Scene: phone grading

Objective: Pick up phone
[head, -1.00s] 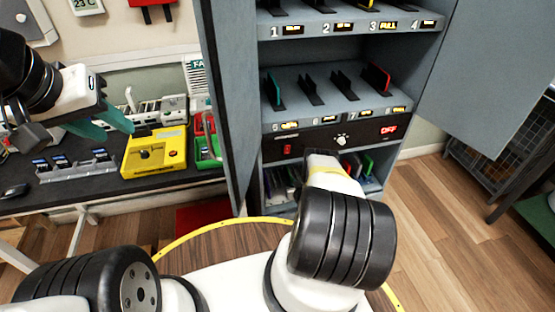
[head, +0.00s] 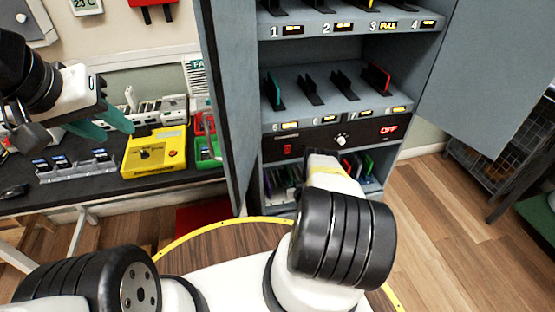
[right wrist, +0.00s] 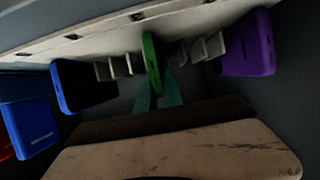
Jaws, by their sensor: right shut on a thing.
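A green phone (right wrist: 151,65) stands on edge in a slotted rack in the right wrist view. My right gripper (right wrist: 158,85) has its teal fingers closed on the near end of this phone. The phone's far end is still among the rack's pale dividers. In the head view my right arm reaches into the lower bay of the grey cabinet, and its own wrist hides the gripper there. My left gripper (head: 103,124) hangs at the left above the desk, its teal fingers apart and empty.
Blue phones (right wrist: 82,86) and (right wrist: 30,126) stand left of the green one, and a purple phone (right wrist: 249,46) stands right. The cabinet shelf (head: 330,100) is above my right arm. A yellow box (head: 153,152) sits on the desk (head: 100,188). An open cabinet door (head: 483,75) is at the right.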

